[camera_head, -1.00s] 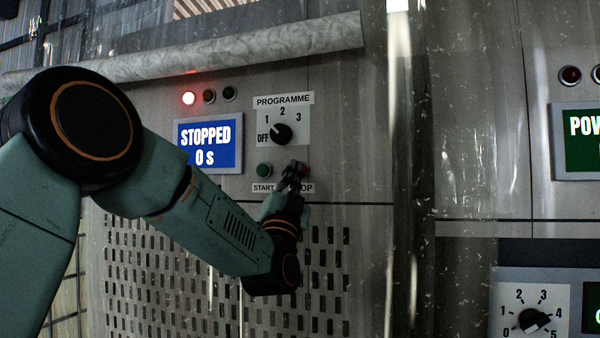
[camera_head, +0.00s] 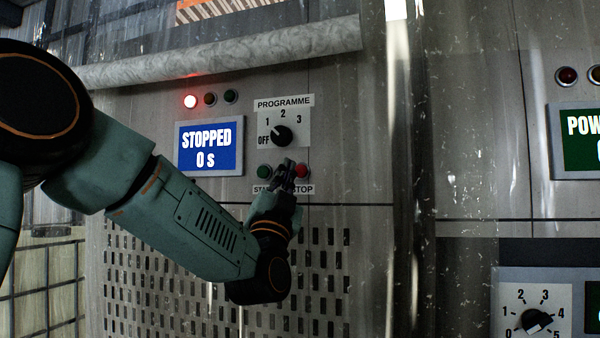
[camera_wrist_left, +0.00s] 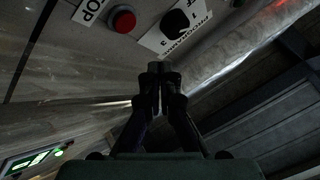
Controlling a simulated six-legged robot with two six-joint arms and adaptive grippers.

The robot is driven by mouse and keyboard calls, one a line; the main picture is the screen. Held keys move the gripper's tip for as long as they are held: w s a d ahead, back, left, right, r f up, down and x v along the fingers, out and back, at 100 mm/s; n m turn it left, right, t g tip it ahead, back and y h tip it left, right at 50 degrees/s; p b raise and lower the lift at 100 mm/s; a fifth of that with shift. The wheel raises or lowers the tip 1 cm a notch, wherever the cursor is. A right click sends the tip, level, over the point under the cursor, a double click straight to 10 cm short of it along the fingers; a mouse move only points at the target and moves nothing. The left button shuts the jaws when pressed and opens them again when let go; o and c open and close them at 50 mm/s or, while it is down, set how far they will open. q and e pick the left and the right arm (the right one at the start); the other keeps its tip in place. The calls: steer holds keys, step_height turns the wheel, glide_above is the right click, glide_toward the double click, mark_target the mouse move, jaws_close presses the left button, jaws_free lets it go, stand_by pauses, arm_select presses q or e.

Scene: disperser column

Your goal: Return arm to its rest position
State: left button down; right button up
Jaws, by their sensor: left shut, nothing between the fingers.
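My left gripper (camera_head: 288,168) is shut and empty in the head view. It hangs in front of the panel, between the green START button (camera_head: 264,171) and the red STOP button (camera_head: 302,171), and covers part of the START label. In the left wrist view my closed fingers (camera_wrist_left: 160,68) point up at the panel, below the programme knob (camera_wrist_left: 176,22); the red STOP button (camera_wrist_left: 124,20) is to their upper left. Whether the fingertips touch the panel cannot be told. My right gripper is in neither view.
The blue display (camera_head: 208,147) reads STOPPED 0 s, under a lit red lamp (camera_head: 190,101). The black programme knob (camera_head: 282,135) is above the gripper. A grey pipe-like roll (camera_head: 220,54) crosses above the panel. A second panel with a green display (camera_head: 578,140) is at right.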

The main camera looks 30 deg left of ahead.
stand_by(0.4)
arm_select(q)
steer(key=d+f+n+g+h+b, duration=0.1)
steer(key=d+f+g+h+b, duration=0.2)
steer(key=f, duration=1.3)
steer(key=d+f+n+g+h, duration=0.1)
steer(key=d+f+g+h, duration=0.3)
steer(key=f, duration=1.1)
steer(key=d+f+n+g+h+b, duration=0.15)
steer(key=f+g, duration=0.35)
steer(key=f, duration=1.1)
steer(key=s+d+f+n+g+b, duration=0.1)
steer(key=s+d+f+g+b, duration=0.15)
steer(key=s+f, duration=0.65)
steer(key=s+d+f+g+b, duration=0.15)
steer(key=s+f+g, duration=0.3)
steer(key=f, duration=0.85)
steer(key=s+f+g+b, duration=0.3)
steer(key=s+f, duration=0.6)
steer(key=s, duration=0.3)
steer(key=s+f+g+b, duration=0.3)
steer(key=s+f, duration=0.6)
steer(key=s, duration=0.4)
steer(key=shift+f+m+g+b, duration=0.25)
steer(key=shift+m+g+b, duration=0.05)
steer(key=shift+m+g, duration=0.1)
steer(key=shift+d, duration=0.15)
